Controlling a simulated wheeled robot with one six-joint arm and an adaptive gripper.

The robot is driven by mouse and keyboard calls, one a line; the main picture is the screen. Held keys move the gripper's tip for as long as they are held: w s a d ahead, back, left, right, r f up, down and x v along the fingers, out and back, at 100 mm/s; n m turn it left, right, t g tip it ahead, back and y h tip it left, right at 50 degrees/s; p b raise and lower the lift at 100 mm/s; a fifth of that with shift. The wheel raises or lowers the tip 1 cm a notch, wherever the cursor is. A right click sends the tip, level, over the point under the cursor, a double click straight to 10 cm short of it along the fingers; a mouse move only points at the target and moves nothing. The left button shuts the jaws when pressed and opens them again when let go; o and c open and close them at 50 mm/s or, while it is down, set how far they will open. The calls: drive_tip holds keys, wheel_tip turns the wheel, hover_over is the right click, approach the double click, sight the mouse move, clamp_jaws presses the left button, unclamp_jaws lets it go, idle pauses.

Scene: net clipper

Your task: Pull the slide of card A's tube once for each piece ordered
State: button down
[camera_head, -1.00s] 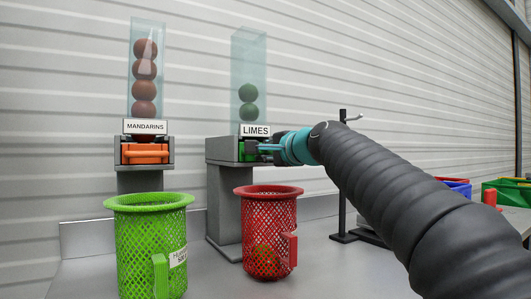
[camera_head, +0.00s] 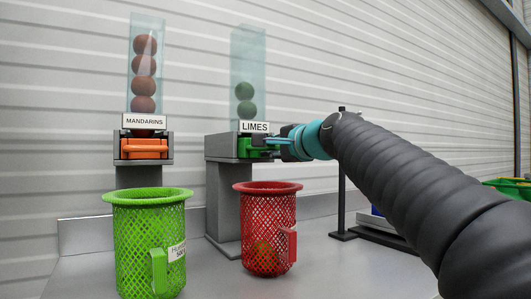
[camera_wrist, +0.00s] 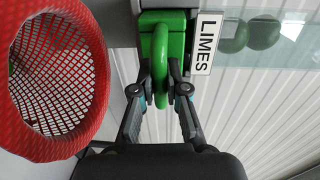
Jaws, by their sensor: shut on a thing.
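The limes tube (camera_head: 248,85) is clear and holds a few green balls above the LIMES label (camera_head: 255,127). Its green slide (camera_head: 252,147) sits in the grey housing below. My gripper (camera_head: 278,147) is shut on the slide's green handle, which shows between the two fingers (camera_wrist: 162,88) in the wrist view. The red net basket (camera_head: 267,230) stands below this tube with some fruit dimly visible inside. The mandarins tube (camera_head: 146,70) holds several orange-brown balls, and its orange slide (camera_head: 144,148) is pushed in. No card A is readable in these views.
A green net basket (camera_head: 150,245) with a tag stands below the mandarins tube. The red basket's rim (camera_wrist: 95,60) is close to my gripper in the wrist view. A black stand (camera_head: 342,190) and a green bin (camera_head: 508,190) are at the right.

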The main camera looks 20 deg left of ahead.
drive_tip(key=shift+b+v, duration=1.45)
drive_tip(key=shift+v, duration=2.3)
drive_tip(key=shift+f, duration=0.1)
drive_tip(key=p+x, duration=0.4)
drive_tip(key=x, duration=0.6)
drive_tip(key=shift+w+r+p, duration=0.2)
drive_tip(key=shift+r+p, duration=0.15)
drive_tip(key=shift+r, duration=0.1)
